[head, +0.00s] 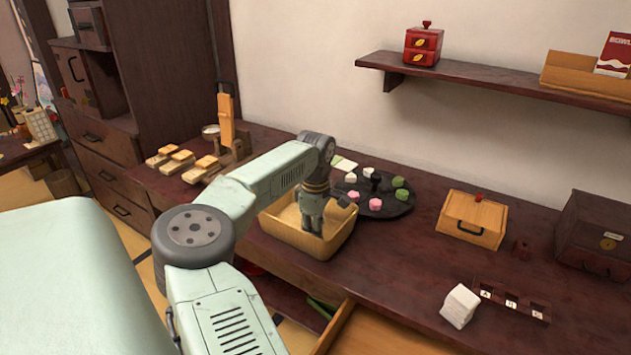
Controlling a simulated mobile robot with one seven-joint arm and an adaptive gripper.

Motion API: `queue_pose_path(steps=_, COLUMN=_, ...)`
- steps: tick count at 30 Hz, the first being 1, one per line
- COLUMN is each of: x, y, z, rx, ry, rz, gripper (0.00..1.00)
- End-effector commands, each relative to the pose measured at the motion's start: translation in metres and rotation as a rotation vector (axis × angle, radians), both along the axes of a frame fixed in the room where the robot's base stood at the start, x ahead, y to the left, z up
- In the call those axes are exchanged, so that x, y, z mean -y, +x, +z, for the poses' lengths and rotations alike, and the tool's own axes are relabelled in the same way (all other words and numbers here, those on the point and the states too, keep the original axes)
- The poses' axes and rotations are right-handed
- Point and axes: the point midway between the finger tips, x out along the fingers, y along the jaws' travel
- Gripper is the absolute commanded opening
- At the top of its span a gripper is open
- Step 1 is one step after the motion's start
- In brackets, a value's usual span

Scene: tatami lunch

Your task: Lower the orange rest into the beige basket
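The beige basket (290,238) stands at the front edge of the dark wooden counter, in the middle of the head view. My gripper (313,232) points down inside the basket's outline, with its fingers low between the walls. The fingers look dark and close together, but I cannot tell whether they are open or shut. No orange rest shows at the fingertips; anything there is hidden by the fingers and the basket wall. A tall orange upright piece (226,118) stands on a wooden stand at the back left; I cannot tell whether it is the rest.
A dark round tray (395,211) with pink, white and green sweets lies just behind the basket. A wooden box (472,219), a white block (460,306) and a dark chest (598,230) are to the right. Several wooden blocks (177,162) lie left. An open drawer (375,330) juts out below.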

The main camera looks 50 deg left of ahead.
Motion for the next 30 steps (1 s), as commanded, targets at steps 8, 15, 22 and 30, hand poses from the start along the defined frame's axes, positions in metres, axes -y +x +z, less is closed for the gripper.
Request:
queue_pose_path(steps=8, x=0.000, y=0.000, z=-0.005, rx=0.000, ry=0.000, rz=0.000, gripper=0.00)
queue_pose_path(steps=15, x=0.000, y=0.000, z=-0.008, rx=0.000, ry=0.000, rz=0.000, gripper=0.00)
queue_pose_path(steps=22, x=0.000, y=0.000, z=-0.012, rx=0.000, ry=0.000, rz=0.000, gripper=0.00)
queue_pose_path(steps=30, x=0.000, y=0.000, z=-0.016, rx=0.001, ry=0.000, rz=0.000, gripper=0.00)
